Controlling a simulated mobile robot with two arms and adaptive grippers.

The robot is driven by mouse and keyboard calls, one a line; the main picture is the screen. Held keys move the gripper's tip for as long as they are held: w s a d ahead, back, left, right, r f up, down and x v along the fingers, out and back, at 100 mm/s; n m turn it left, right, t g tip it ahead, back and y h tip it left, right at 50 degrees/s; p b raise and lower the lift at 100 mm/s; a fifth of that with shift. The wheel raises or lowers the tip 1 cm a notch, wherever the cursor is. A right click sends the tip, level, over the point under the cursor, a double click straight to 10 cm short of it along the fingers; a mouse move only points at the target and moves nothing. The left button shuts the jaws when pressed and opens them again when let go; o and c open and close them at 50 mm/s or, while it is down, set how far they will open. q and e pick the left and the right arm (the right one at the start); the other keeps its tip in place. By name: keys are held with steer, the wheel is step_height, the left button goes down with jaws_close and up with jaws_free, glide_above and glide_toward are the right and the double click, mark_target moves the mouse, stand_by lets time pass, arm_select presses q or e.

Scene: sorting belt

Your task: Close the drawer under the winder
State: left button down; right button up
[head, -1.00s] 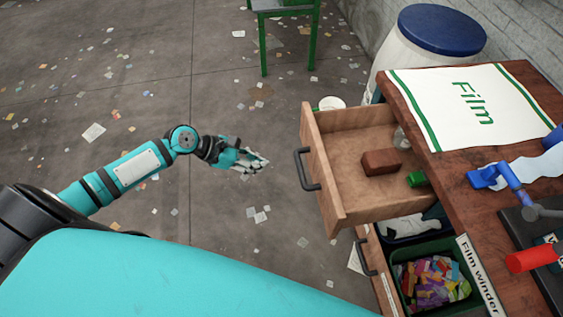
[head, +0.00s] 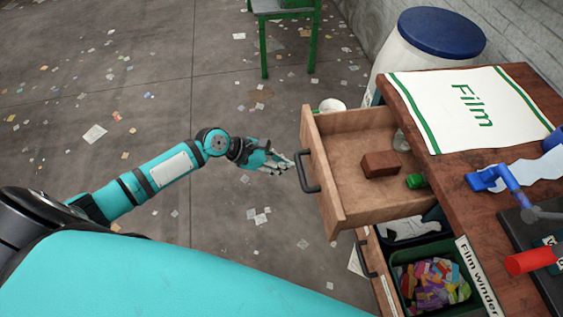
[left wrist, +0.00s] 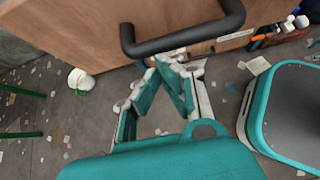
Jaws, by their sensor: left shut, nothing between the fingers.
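The wooden drawer (head: 350,207) under the winder table stands pulled out to the left in the head view. Its dark bar handle (head: 307,171) is on its front panel. Inside lie a brown block (head: 380,163), a small green item (head: 416,181) and a clear item (head: 400,140). My left gripper (head: 287,163) is shut and empty, just left of the handle. In the left wrist view, the fingers (left wrist: 168,66) point at the drawer front (left wrist: 85,25), close below the handle (left wrist: 185,41); contact cannot be told. My right gripper is not in view.
The winder with its red grip (head: 530,261) stands on the table (head: 450,165), beside a Film sheet (head: 470,105). Below, a second handled front (head: 367,258) is near bins, one holding colourful scraps (head: 437,280). A blue-lidded barrel (head: 442,30) stands behind. Littered floor is open at left.

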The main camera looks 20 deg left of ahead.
arm_select(q)
steer(key=w+d+p, duration=0.2)
steer(key=d, duration=0.1)
steer(key=w+d+p, duration=0.2)
steer(key=d, duration=0.2)
steer(key=w+d+p, duration=0.1)
steer(key=w+d, duration=0.2)
steer(key=shift+d+r+p, duration=0.3)
steer(key=shift+r+p, duration=0.05)
steer(key=shift+p, duration=0.05)
steer(key=w+d, duration=0.1)
steer(key=d, duration=0.1)
steer(key=w+d, duration=0.3)
steer(key=d, duration=0.1)
steer(key=shift+w+d+f+p, duration=0.25)
steer(key=shift+d+p, duration=0.05)
steer(key=shift+d, duration=0.05)
steer(key=w+d, duration=0.1)
steer(key=d, duration=0.1)
steer(key=w+d, duration=0.1)
steer(key=d, duration=0.1)
steer(key=shift+w+f, duration=0.15)
steer(key=shift+w, duration=0.25)
steer(key=shift+w+d, duration=0.25)
steer(key=shift+d, duration=0.05)
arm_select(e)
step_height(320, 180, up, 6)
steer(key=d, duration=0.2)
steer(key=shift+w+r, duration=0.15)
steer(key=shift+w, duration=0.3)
